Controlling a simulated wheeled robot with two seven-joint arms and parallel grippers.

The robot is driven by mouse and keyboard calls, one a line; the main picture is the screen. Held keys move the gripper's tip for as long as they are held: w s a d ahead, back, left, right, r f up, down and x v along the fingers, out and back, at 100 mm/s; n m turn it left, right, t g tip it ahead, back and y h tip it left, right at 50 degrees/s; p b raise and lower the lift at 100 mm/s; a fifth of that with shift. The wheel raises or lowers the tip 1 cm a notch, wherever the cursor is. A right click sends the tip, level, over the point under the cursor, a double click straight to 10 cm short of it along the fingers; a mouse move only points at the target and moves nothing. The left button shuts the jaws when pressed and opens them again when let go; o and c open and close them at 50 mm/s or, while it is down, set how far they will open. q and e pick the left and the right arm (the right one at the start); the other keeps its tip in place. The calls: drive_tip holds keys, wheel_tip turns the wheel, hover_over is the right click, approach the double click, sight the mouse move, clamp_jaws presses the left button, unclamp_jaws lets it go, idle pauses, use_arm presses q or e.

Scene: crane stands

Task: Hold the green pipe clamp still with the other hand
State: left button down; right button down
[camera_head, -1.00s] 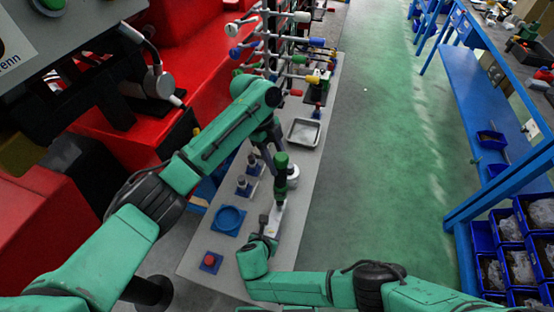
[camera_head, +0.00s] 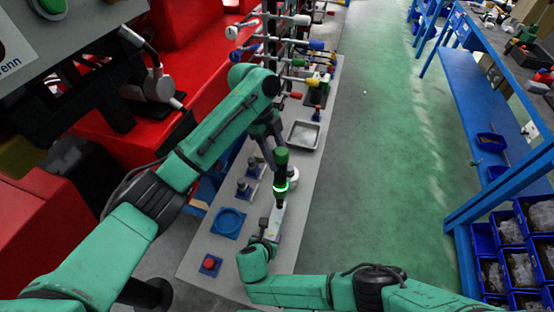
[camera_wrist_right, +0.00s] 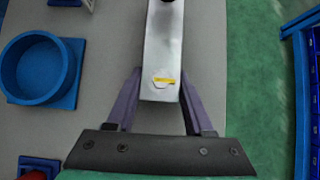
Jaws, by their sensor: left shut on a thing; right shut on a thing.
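An upright dark tool with a green top (camera_head: 281,158) and a glowing green ring stands over the far end of a silver piece (camera_head: 276,217) on the grey bench. My left gripper (camera_head: 272,160) is shut on this tool from behind; its fingertips are mostly hidden. My right gripper (camera_wrist_right: 158,102) is shut on the near end of the silver piece, which has a yellow label and lies between its fingers in the right wrist view. I cannot tell which part is the green pipe clamp; the tool and arms hide much of the joint.
The grey bench (camera_head: 244,262) carries a blue round holder (camera_head: 228,221), a red button on a blue base (camera_head: 208,263) and a metal tray (camera_head: 303,135). A rack of coloured valve handles (camera_head: 285,62) stands behind. The green floor to the right is clear.

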use_arm(q)
drive_tip(key=shift+r, duration=1.05)
use_arm(e)
drive_tip(key=shift+c, duration=1)
unclamp_jaws()
drive_tip(key=v, duration=1.2)
use_arm(q)
drive_tip(key=shift+d, duration=0.1)
use_arm(e)
drive_tip(key=shift+d+f, duration=0.1)
